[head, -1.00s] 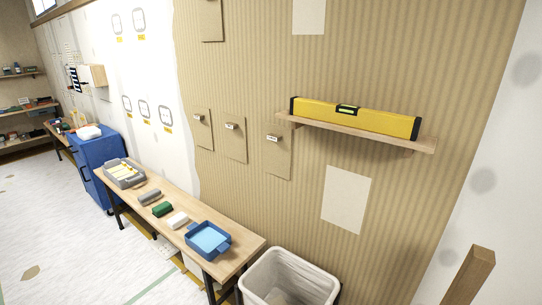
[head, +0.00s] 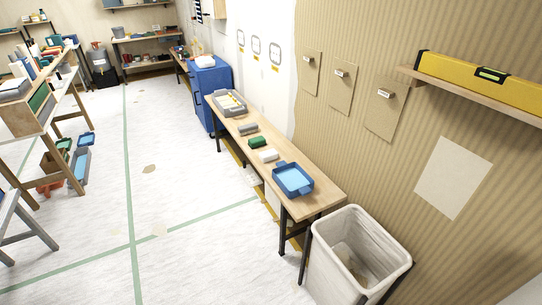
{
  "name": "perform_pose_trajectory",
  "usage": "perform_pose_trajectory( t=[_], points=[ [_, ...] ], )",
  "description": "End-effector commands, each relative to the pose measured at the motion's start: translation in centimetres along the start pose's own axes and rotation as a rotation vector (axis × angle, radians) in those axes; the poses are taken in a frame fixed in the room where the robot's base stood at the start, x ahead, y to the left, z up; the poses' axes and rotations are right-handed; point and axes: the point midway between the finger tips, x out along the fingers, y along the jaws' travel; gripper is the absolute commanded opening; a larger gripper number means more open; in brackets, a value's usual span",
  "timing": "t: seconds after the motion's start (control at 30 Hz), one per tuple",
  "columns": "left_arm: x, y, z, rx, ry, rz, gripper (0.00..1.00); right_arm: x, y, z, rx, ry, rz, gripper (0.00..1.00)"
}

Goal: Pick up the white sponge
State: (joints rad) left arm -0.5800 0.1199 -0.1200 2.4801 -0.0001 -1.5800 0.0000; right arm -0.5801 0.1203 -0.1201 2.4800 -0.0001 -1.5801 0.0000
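The white sponge (head: 268,156) lies on the wooden bench (head: 325,197) in the head view, right of the picture's middle. It sits between a green block (head: 257,142) and a blue tray (head: 293,179) holding light blue liquid or lining. A grey block (head: 247,129) lies farther back in the same row. Nothing covers the sponge. Neither of my grippers shows in the head view.
A grey tray (head: 229,103) stands at the bench's far end, before a blue cabinet (head: 209,88). A lined bin (head: 357,251) stands at the near end. A yellow level (head: 480,76) lies on a wall shelf.

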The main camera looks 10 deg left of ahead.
Motion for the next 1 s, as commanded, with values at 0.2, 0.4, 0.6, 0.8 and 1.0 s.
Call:
perform_pose_trajectory(
  t=[0.2, 0.4, 0.6, 0.8, 1.0],
  points=[
    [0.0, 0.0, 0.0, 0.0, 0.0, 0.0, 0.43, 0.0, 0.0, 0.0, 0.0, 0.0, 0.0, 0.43],
    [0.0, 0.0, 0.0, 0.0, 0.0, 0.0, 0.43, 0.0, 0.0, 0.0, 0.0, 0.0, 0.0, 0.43],
    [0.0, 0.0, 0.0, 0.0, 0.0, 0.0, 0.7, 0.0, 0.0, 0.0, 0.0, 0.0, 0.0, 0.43],
    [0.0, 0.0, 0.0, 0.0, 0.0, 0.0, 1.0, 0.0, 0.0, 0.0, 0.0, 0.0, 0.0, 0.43],
    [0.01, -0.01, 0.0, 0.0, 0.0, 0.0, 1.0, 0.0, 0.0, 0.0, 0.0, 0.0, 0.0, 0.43]
  ],
)
